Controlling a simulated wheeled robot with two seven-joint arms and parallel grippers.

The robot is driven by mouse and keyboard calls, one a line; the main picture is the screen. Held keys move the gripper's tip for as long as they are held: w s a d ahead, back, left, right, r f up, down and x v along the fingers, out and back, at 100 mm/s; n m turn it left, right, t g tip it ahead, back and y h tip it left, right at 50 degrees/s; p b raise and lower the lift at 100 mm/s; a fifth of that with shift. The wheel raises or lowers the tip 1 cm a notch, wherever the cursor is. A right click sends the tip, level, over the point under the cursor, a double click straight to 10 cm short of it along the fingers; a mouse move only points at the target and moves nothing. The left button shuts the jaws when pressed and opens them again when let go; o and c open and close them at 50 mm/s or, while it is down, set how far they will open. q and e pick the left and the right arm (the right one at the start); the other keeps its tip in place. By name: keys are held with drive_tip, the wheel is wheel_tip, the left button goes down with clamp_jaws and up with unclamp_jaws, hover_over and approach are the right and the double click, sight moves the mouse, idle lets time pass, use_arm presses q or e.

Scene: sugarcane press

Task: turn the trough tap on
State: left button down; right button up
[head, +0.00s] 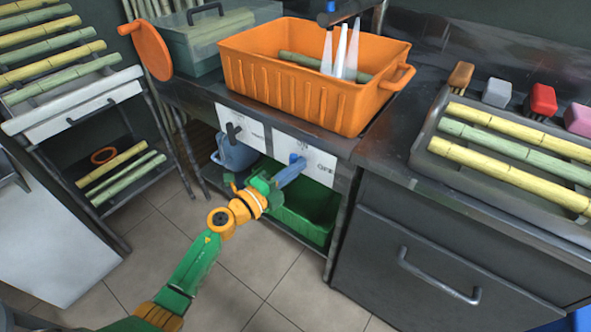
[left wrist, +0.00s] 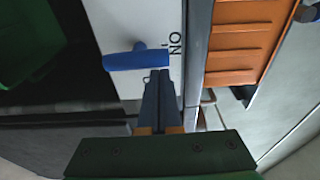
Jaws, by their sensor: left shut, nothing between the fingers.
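The trough tap's blue handle (head: 293,158) sits on a white panel (head: 318,166) below the orange trough (head: 290,88). My left gripper (head: 299,164) is shut and empty, with its fingertips right at the handle. In the left wrist view the blue handle (left wrist: 125,61) lies crosswise just ahead of the shut fingertips (left wrist: 160,74), beside lettering that seems to read ON. I cannot tell whether the fingers touch it. Pale streams (head: 340,52) fall from the dark spout (head: 340,12) into the trough. My right gripper is not in view.
A dark handle (head: 233,132) sits on another white panel to the left. A green bin (head: 305,212) and a blue-grey bucket (head: 236,153) stand below. A drawer cabinet (head: 440,250) is at right. The tiled floor in front is clear.

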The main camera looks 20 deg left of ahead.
use_arm(q)
drive_tip(key=shift+a, duration=0.1)
drive_tip(key=shift+w+a+r+n+p, duration=0.15)
drive_tip(key=shift+a+n+p, duration=0.15)
drive_tip(key=shift+a+n, duration=0.4)
drive_tip(key=shift+r+n, duration=0.15)
drive_tip(key=shift+n, duration=0.65)
drive_tip(key=shift+a+n+t+p, duration=0.25)
drive_tip(key=shift+n+t+p, duration=0.15)
drive_tip(key=shift+n, duration=0.7)
